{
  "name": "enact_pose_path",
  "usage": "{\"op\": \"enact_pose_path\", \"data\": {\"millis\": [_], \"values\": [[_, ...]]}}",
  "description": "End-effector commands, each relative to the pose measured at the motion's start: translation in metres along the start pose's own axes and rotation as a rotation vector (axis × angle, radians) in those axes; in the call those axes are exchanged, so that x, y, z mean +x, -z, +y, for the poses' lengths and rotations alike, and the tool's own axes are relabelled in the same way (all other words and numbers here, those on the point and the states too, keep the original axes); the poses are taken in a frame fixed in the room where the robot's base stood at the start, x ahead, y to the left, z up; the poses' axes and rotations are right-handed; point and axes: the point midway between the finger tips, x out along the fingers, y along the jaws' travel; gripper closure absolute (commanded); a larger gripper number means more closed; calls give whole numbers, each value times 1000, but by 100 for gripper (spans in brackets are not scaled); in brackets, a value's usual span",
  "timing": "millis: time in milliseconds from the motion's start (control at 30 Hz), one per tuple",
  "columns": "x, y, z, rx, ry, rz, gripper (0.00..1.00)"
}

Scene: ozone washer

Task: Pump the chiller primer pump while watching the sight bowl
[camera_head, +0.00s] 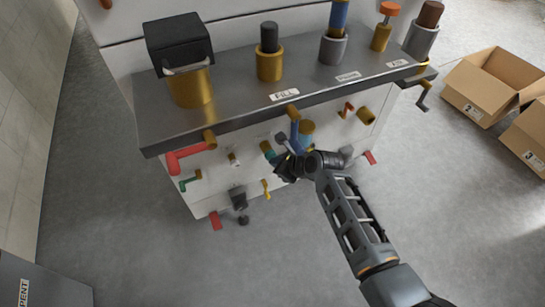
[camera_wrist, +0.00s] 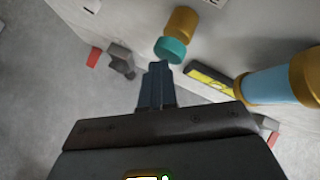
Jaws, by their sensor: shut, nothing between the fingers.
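My gripper (camera_head: 281,152) is at the front panel of the grey-topped machine, with its fingers together and empty. In the wrist view the shut blue-grey fingers (camera_wrist: 158,74) point at a teal button (camera_wrist: 170,50) on a brass barrel, which looks like the primer pump. The fingertips are just short of it or touching; I cannot tell which. The teal button also shows in the head view (camera_head: 267,148). A light-blue cylinder with brass ends (camera_wrist: 275,88), likely the sight bowl, is right of the fingers; it also shows in the head view (camera_head: 306,136). Any liquid level inside is unreadable.
A red handle (camera_head: 186,157) and a green lever (camera_head: 190,181) are at the panel's left. A yellow-and-black part (camera_wrist: 210,78) lies between button and cylinder. The grey countertop (camera_head: 235,104) overhangs the panel. Cardboard boxes (camera_head: 490,88) stand right; the front floor is clear.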

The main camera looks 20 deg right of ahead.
Motion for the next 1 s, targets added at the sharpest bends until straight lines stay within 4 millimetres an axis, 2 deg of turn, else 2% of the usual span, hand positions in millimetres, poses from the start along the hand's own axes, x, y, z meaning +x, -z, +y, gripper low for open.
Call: {"op": "enact_pose_path", "data": {"millis": [333,767,1000], "values": [[-16,7,8,0,1,-1,100],[-18,11,12,0,1,0,100],[-33,20,21,1,0,2,100]]}}
